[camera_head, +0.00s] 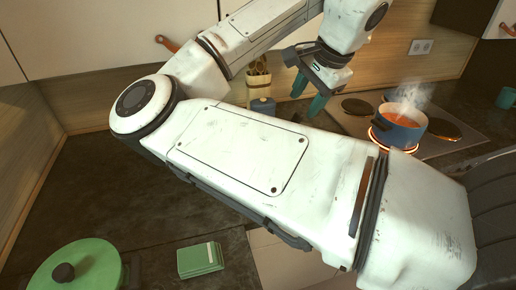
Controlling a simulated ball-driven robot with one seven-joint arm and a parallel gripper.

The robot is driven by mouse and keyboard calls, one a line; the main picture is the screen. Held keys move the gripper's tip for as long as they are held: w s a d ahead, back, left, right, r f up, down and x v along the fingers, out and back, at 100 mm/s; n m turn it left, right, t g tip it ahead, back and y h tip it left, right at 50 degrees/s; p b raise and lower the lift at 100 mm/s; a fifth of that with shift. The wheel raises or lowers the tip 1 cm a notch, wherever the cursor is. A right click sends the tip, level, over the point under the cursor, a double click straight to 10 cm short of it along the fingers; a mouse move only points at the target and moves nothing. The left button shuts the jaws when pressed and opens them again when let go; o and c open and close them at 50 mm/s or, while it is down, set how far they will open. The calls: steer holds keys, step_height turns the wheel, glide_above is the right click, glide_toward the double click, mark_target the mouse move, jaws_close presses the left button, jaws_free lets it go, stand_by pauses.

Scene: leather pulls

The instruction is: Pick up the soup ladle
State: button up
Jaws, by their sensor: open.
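I cannot make out a soup ladle for certain. A holder with wooden-looking utensils (258,76) stands at the back, left of my gripper, partly hidden by my arm; its contents are too small to tell apart. My gripper (308,96) points down with its two teal fingers apart and nothing visible between them. It is left of the hob, and my arm hides the counter in front of it.
A steaming blue pot (400,132) of orange-red liquid stands on a glowing burner of the hob (440,146). A blue lidded jar (263,106) is near the holder. A green lidded pot (82,268) and green box (200,260) are front left. Dark counter (110,190) is clear at left.

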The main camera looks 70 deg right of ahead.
mark_target(298, 113)
steer(key=x, duration=0.5)
steer(key=shift+w, duration=0.1)
steer(key=shift+x, duration=2.7)
jaws_close()
